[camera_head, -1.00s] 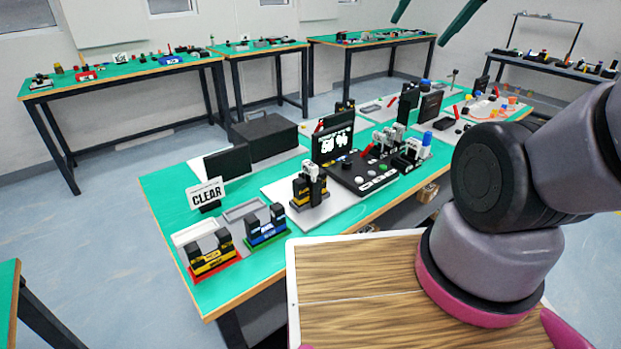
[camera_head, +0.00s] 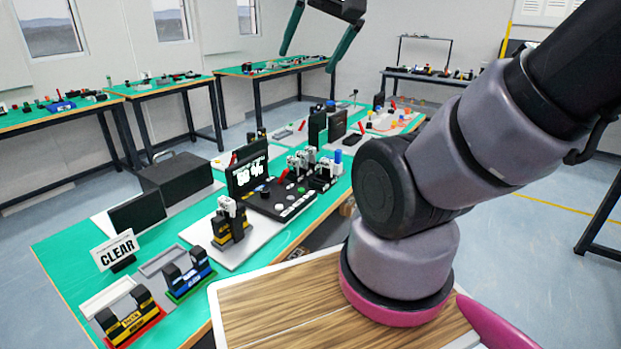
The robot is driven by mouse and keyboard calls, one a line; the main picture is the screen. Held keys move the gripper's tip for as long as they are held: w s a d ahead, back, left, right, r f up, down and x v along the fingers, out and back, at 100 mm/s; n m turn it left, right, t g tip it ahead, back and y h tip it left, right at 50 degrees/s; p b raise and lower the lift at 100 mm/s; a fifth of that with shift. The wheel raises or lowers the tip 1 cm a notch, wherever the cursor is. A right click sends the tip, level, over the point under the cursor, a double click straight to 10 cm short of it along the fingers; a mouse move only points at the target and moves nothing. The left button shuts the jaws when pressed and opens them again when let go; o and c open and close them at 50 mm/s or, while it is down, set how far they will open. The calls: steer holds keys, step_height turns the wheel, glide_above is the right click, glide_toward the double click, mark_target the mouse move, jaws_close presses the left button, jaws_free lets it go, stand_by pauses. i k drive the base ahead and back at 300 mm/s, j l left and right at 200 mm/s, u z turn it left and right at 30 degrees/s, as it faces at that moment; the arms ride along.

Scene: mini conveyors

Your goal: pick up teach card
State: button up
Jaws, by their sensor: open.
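My gripper (camera_head: 308,60) hangs at the top of the head view, with two long dark green fingers spread wide and nothing between them. It is in the air, apart from the things on the green bench. I cannot make out a card labelled teach. A white sign reading CLEAR (camera_head: 115,250) stands upright in a dark base at the bench's near left. A yellow-and-black block (camera_head: 130,322) sits in a red-edged holder, its lettering too small to read. A blue-and-black block (camera_head: 188,277) sits in a green-edged holder beside it. Another yellow-and-black piece (camera_head: 232,224) stands on a grey plate.
The long green bench (camera_head: 62,250) also carries a lit display (camera_head: 247,170), a control panel with buttons (camera_head: 284,205) and a large dark box (camera_head: 176,180). More benches (camera_head: 160,85) with small items line the far wall. My wooden-topped base and arm fill the lower right.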

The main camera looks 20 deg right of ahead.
mark_target(228, 206)
steer(key=k+l+u, duration=0.1)
steer(key=u, duration=0.25)
steer(key=k+l+u, duration=0.1)
steer(key=u, duration=0.25)
steer(key=k+u, duration=0.15)
steer(key=u, duration=0.15)
